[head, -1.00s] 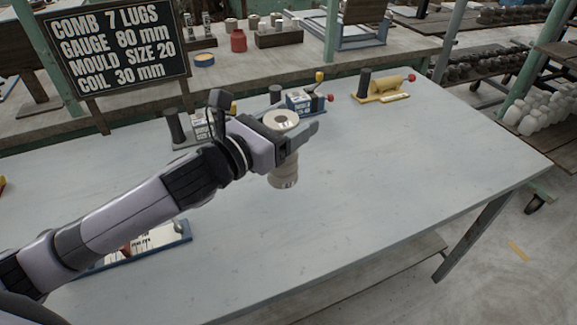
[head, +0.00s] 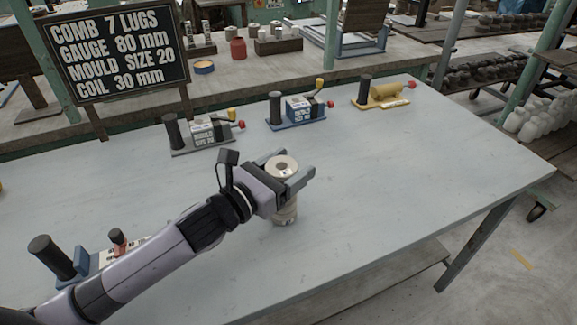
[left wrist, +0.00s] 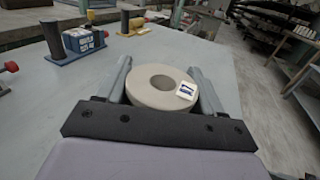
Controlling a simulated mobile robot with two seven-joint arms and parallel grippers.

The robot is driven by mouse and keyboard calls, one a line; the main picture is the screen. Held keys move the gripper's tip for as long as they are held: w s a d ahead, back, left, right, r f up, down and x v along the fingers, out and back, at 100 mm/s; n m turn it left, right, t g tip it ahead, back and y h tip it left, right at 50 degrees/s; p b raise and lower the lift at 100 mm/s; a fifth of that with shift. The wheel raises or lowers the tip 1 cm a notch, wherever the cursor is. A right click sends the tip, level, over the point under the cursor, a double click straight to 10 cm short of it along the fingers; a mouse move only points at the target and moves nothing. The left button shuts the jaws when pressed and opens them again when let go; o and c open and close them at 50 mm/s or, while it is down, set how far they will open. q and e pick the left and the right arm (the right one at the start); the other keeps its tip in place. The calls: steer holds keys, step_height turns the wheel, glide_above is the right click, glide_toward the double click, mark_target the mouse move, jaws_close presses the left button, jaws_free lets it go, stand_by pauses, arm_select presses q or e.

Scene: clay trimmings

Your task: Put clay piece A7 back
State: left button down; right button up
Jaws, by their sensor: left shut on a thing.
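A cream, round clay piece (head: 285,213) with a hole in its top and a small white label stands upright in my left gripper (head: 288,172). The label's writing is too small to read, so I cannot tell if it is A7. The left wrist view shows its ring-shaped top (left wrist: 160,87) between the two fingers, one on each side. The gripper is shut on it over the middle of the grey table (head: 400,190). Whether its base touches the table I cannot tell. My right gripper is not in view.
A grey stand (head: 205,142), a blue stand (head: 297,122) and a yellow stand (head: 383,103) line the table's far side. Another blue-based stand (head: 85,265) is partly behind my left arm. A dark sign (head: 118,50) rises at the back left. The table's right half is clear.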

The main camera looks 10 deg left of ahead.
arm_select(q)
steer(key=shift+c, duration=0.7)
jaws_free()
steer(key=shift+f, duration=0.1)
steer(key=shift+s+a, duration=0.1)
steer(key=shift+s, duration=0.05)
steer(key=b+v, duration=0.1)
steer(key=v, duration=1)
steer(key=shift+s+a, duration=0.2)
steer(key=shift+s, duration=0.1)
